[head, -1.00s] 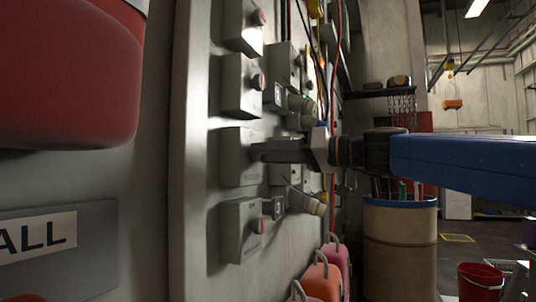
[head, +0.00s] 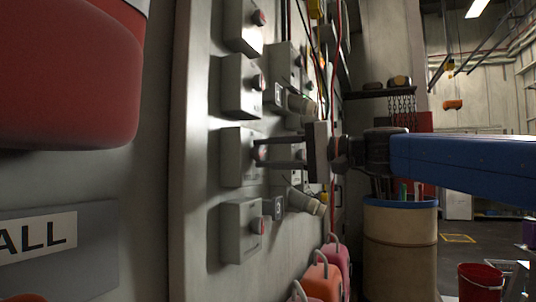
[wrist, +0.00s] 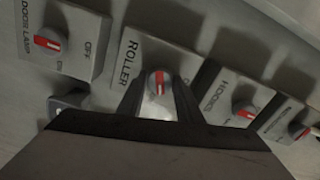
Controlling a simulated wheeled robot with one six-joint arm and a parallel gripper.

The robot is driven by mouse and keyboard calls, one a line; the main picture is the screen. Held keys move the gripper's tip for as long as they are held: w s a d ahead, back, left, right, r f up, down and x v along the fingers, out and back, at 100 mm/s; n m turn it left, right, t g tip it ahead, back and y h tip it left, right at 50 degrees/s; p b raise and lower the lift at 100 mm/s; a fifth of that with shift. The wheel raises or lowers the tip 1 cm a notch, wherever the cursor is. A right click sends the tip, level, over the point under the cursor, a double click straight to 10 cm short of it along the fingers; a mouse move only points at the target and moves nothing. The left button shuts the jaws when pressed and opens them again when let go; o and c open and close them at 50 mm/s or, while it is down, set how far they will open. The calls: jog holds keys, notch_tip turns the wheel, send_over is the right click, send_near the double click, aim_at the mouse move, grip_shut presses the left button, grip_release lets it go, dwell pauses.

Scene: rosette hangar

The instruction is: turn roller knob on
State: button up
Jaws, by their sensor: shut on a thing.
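The roller knob (wrist: 158,83) is a red cap with a pale pointer line on a metal base. It sits on a grey box (wrist: 128,52) lettered ROLLER, on the wall panel. In the wrist view its pointer line runs roughly up and down the picture. My gripper (head: 259,153) is shut on the knob, with one finger on each side of it. In the head view the fingers lie one above the other and reach the box front (head: 237,157) from the right. The fingers hide part of the box's lettering.
Similar knob boxes flank it: the door lamp box (wrist: 62,38) on the left and another box (wrist: 235,98) on the right in the wrist view. A large red object (head: 65,75) fills the head view's upper left. A drum (head: 400,240) stands at the right.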

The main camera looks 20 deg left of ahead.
jog(key=m, duration=0.4)
jog(key=shift+m, duration=0.3)
dwell(0.4)
jog(key=o, duration=1)
jog(key=shift+o, duration=0.2)
jog(key=shift+d, duration=0.15)
jog(key=s+d, duration=0.1)
jog(key=d, duration=1.6)
jog(key=shift+s, duration=0.15)
jog(key=shift+d+f, duration=0.1)
jog(key=shift+f, duration=0.05)
